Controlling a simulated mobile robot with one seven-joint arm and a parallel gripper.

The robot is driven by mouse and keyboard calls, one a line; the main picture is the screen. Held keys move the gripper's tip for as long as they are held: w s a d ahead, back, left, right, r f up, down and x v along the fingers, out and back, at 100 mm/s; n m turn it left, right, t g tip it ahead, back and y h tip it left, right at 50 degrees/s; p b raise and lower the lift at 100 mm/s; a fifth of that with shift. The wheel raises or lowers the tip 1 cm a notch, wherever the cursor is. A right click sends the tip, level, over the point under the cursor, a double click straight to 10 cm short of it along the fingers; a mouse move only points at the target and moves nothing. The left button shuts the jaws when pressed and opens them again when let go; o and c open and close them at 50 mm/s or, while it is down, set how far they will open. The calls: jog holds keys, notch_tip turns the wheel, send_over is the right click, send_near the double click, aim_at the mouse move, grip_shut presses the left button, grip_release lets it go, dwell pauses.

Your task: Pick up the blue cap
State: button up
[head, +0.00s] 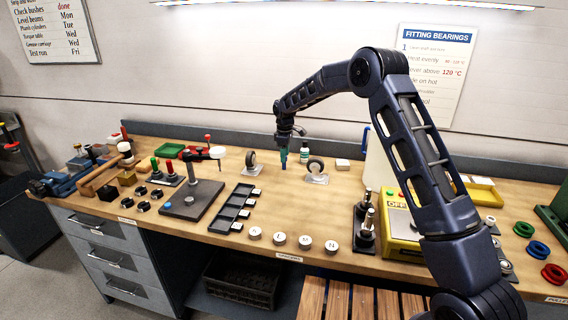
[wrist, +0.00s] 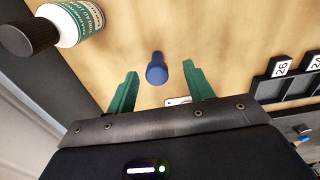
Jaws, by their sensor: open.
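The blue cap (wrist: 157,70) shows in the wrist view, standing on the wooden bench top with a narrower blue part behind its round end. My gripper (wrist: 161,68) is open, its two green fingers on either side of the cap in the picture with a gap to each. I cannot tell how far the cap lies beyond the fingertips. In the head view my gripper (head: 284,158) points down over the back middle of the bench. The cap is too small and covered there to make out clearly.
A bottle with a black lid (wrist: 78,22) stands close on the left in the wrist view; it is also in the head view (head: 304,153). Casters stand on both sides, the left one (head: 251,160) and the right one (head: 316,172). A dark slotted tray (head: 231,212) lies in front.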

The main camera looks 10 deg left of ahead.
jog(key=f, duration=0.4)
jog(key=shift+w+a, duration=0.25)
jog(key=c, duration=1.1)
jog(key=shift+o, duration=0.2)
